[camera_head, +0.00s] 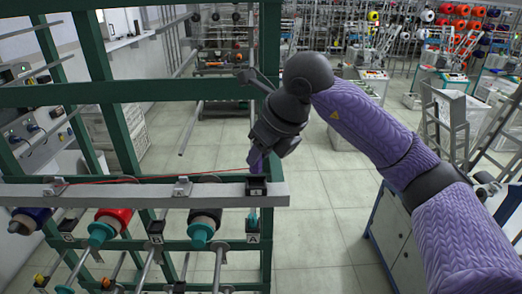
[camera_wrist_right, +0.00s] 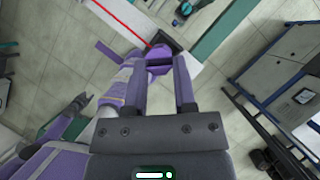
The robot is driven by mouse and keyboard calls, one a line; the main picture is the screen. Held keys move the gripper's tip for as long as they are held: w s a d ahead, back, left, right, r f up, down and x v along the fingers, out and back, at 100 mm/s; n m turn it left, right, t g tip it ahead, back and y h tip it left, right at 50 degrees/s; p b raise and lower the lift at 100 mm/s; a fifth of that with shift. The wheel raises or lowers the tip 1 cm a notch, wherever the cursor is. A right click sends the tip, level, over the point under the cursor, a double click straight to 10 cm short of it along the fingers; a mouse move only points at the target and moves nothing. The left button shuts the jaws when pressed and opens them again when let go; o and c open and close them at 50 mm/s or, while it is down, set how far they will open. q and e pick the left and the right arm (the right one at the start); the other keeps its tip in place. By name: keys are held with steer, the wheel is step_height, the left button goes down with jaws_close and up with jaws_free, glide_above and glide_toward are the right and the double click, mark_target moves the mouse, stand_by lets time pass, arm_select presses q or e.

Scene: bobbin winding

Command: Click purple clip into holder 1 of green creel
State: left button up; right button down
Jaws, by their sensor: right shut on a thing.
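The purple clip (camera_head: 256,161) is in my right gripper (camera_head: 264,150), above the dark holder (camera_head: 256,186) at the right end of the green creel's (camera_head: 100,92) grey rail (camera_head: 150,196). In the right wrist view, the purple clip (camera_wrist_right: 158,62) sits between the two fingers of my right gripper (camera_wrist_right: 159,66), with the dark holder (camera_wrist_right: 174,42) just beyond. I cannot tell whether clip and holder touch. A red thread (camera_head: 150,179) runs along the rail towards the clip.
Silver holders (camera_head: 182,187) sit further left on the rail. Below it hang a red bobbin (camera_head: 112,217), a dark bobbin (camera_head: 205,221) and a blue one (camera_head: 36,216). A cabinet (camera_head: 392,232) stands to the right.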

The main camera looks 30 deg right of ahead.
mark_target(260, 170)
steer(key=shift+f+b, duration=1.55)
steer(key=shift+f, duration=0.3)
steer(key=shift+f, duration=0.1)
steer(key=shift+c, duration=1.7)
jaws_free()
steer(key=v, duration=1)
steer(key=shift+b, duration=0.35)
